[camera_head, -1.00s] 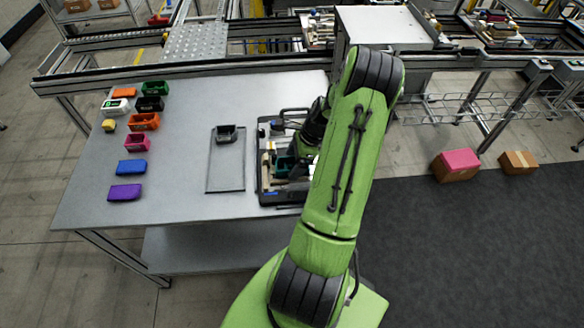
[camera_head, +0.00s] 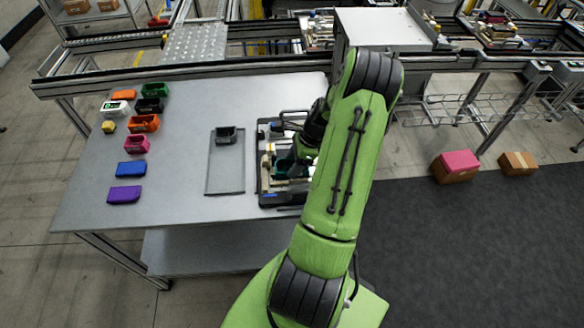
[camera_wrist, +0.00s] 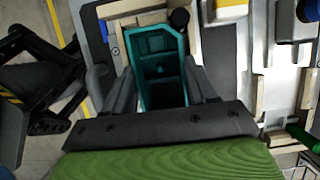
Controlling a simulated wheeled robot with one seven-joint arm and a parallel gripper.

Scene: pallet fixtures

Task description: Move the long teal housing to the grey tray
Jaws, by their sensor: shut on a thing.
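The long teal housing (camera_wrist: 158,62) is an open box with inner dividers. In the wrist view it sits between the two fingers of my gripper (camera_wrist: 160,90), which is shut on it. In the head view the teal housing (camera_head: 286,167) is partly hidden by my arm, down at the pallet fixture (camera_head: 262,187). I cannot tell whether it is clear of the fixture. The grey tray (camera_head: 226,180) is a flat rectangle on the table, left of the fixture. A dark grey housing (camera_head: 226,136) stands at its far end.
Several coloured housings stand at the table's left, among them an orange one (camera_head: 145,123), a blue one (camera_head: 131,168) and a purple one (camera_head: 125,195). The table (camera_head: 178,150) is bare between them and the tray. A conveyor rail (camera_head: 190,75) runs along the back.

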